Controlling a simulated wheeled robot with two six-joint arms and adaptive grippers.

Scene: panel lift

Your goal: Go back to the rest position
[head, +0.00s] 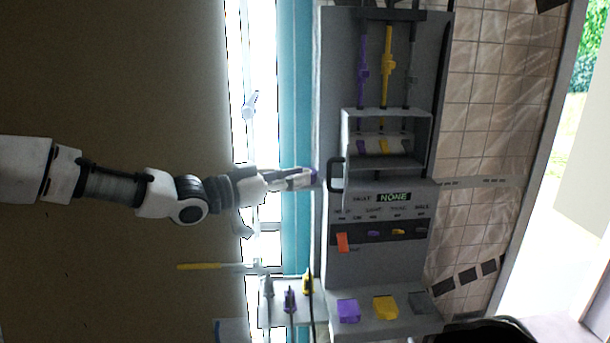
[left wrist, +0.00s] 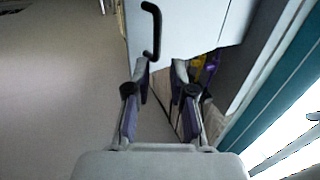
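My left gripper (head: 314,176) reaches in from the left, level with a black handle (head: 336,174) on the grey panel (head: 375,260). In the left wrist view my left gripper (left wrist: 160,68) has its two purple-padded fingers apart with nothing between them. The handle (left wrist: 153,32) shows just beyond the fingertips there, on a pale grey surface, and no finger is closed around it. My right gripper is not in view.
The panel carries an open-fronted box (head: 430,140), upright purple (head: 362,70) and yellow (head: 387,65) tools, and a display reading NONE (head: 394,197). Purple (head: 348,311) and yellow (head: 385,307) blocks sit on its lower ledge. A bright window (head: 262,60) stands left of it.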

